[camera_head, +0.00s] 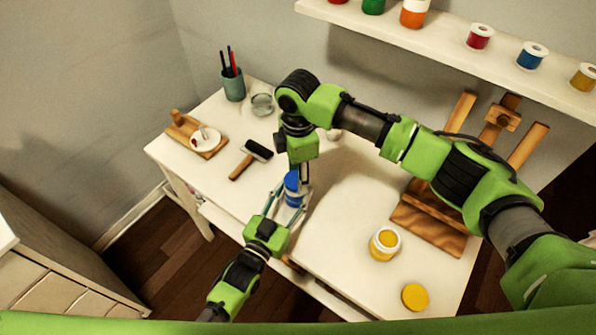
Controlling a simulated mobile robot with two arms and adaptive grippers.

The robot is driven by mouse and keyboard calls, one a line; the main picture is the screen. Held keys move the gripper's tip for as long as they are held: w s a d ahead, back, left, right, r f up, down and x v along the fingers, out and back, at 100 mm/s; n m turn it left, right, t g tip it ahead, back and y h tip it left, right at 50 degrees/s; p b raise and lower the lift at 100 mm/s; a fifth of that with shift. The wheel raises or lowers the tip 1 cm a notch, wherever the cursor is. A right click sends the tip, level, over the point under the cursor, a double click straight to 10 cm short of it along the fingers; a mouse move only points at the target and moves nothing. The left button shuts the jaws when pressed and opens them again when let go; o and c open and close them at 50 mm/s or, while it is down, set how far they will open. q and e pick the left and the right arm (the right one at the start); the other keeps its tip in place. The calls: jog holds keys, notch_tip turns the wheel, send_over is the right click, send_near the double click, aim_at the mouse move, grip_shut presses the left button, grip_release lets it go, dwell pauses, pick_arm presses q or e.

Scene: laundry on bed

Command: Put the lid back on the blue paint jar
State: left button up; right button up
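The blue paint jar (294,200), white with a blue band, stands near the table's front edge. My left gripper (291,199) comes from the front, with its fingers on either side of the jar, closed around it. The blue lid (291,180) is at the jar's top, under my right gripper (298,174), which points down. The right fingers are partly hidden but appear closed on the lid. I cannot tell whether the lid touches the rim or sits just above it.
An open yellow jar (385,243) and a yellow lid (415,297) are at the right front of the white table (345,215). A wooden easel (430,222) stands behind them. A brush roller (250,158), a pen cup (233,84) and a glass jar (262,104) are at the left.

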jog(key=shift+f, duration=0.6)
dwell(0.3)
jog(key=m, duration=0.6)
jog(key=shift+s+a, duration=0.15)
jog(key=m, duration=0.6)
jog(key=shift+s+m, duration=0.1)
jog(key=shift+m, duration=0.3)
jog(key=m, duration=0.4)
jog(key=shift+a+m, duration=0.2)
jog(key=shift+m, duration=0.1)
jog(key=m, duration=0.4)
jog(key=shift+s+a+m, duration=0.1)
jog(key=shift+m, duration=0.2)
jog(key=m, duration=0.5)
jog(key=shift+a, duration=0.1)
jog(key=m, duration=0.4)
jog(key=shift+m, duration=0.3)
jog(key=m, duration=0.2)
jog(key=shift+w+m, duration=0.25)
jog(key=shift+m, duration=0.05)
